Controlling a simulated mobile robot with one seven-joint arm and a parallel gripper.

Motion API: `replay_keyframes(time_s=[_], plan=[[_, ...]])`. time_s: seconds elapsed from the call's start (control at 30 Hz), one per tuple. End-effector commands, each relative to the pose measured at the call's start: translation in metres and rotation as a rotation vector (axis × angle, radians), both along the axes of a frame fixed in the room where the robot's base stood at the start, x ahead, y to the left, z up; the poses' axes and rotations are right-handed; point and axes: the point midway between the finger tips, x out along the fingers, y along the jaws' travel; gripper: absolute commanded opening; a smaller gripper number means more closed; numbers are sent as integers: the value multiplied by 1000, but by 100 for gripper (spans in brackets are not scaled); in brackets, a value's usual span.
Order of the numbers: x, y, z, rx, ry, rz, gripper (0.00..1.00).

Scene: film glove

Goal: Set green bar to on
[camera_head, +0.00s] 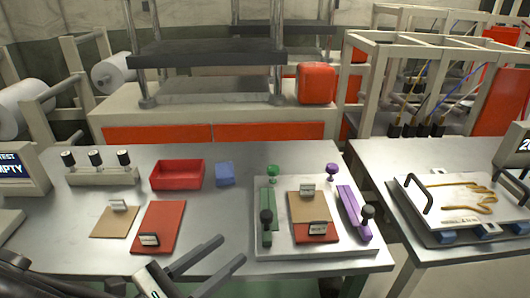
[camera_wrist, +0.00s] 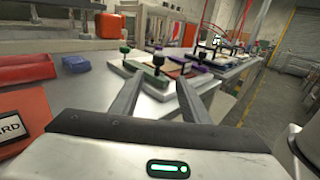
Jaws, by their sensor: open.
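The green bar (camera_head: 275,214) lies along the left side of a white panel (camera_head: 262,250) on the metal table. A black ball knob (camera_head: 266,217) stands at its near end and a green knob (camera_head: 272,171) stands beyond its far end. No "on" label is readable. My gripper (camera_head: 232,248) is open and empty, left of the panel's near left corner and apart from the bar.
The panel also holds a purple bar (camera_head: 355,212) with a purple knob (camera_head: 332,170), and brown and red plates between the bars. A red tray (camera_head: 177,175), a blue block (camera_head: 225,174) and a red board (camera_head: 159,223) lie left.

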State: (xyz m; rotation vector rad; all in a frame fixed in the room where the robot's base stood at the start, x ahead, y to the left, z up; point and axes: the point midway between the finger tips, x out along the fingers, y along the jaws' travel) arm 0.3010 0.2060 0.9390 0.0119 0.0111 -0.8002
Motion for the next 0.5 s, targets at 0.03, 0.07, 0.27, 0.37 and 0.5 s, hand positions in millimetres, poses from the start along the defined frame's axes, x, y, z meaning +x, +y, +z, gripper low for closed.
replay_keyframes(time_s=[0.03,0.07,0.27,0.37,0.5], plan=[[0,3,-1,-15,-6,13,42],[1,3,-1,-18,-8,17,42],[18,-16,-1,-19,-8,13,42],[33,-31,-2,-18,-8,12,42],[55,-54,-2,-18,-8,11,42]])
